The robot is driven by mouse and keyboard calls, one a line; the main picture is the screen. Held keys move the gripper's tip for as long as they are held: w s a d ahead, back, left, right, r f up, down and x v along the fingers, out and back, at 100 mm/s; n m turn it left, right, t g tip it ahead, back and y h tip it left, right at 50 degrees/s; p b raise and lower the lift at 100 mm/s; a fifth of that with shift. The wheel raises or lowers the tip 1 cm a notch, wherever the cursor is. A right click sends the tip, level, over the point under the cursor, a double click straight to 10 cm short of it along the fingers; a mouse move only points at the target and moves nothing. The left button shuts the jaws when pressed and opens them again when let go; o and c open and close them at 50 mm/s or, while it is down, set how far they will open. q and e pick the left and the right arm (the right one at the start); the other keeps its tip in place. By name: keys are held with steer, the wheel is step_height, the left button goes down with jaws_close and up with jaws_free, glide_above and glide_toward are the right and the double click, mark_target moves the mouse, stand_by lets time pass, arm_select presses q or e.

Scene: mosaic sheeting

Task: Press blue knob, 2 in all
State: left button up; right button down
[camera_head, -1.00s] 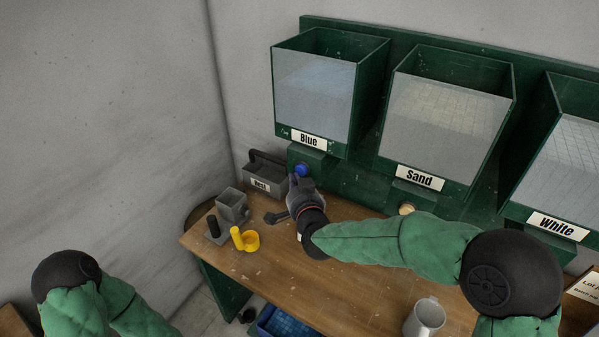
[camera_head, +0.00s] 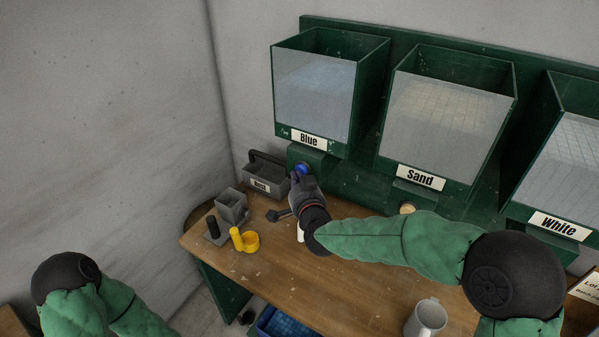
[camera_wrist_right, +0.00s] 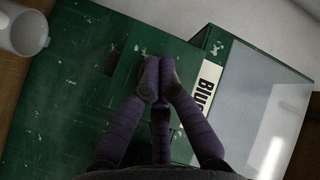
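The blue knob (camera_head: 302,168) sits on the green housing below the bin labelled Blue (camera_head: 312,95). My right gripper (camera_head: 301,176) is at the knob, its fingertips overlapping the knob's lower edge in the head view. Whether they touch it I cannot tell. In the right wrist view the fingers (camera_wrist_right: 156,80) are drawn together at the tips, with nothing seen between them, over the green housing (camera_wrist_right: 80,75). The knob does not show there and seems hidden behind the fingers. My left gripper is out of view; only part of that arm shows at lower left.
Bins labelled Sand (camera_head: 445,125) and White (camera_head: 565,160) stand to the right. On the wooden table (camera_head: 330,280) are a grey caddy (camera_head: 264,182), a grey box (camera_head: 232,207), a yellow item (camera_head: 245,240) and a mug (camera_head: 426,318). A blue-filled tray (camera_head: 285,325) is below.

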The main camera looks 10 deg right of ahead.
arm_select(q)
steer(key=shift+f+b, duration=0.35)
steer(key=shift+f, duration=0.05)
arm_select(e)
steer(key=shift+w+d, duration=0.5)
stand_by(0.5)
steer(key=shift+r, duration=0.1)
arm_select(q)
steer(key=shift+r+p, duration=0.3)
arm_select(e)
steer(key=shift+s+a, duration=0.95)
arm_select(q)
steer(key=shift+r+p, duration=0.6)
arm_select(e)
steer(key=shift+s+a, duration=1.75)
steer(key=shift+s, duration=0.05)
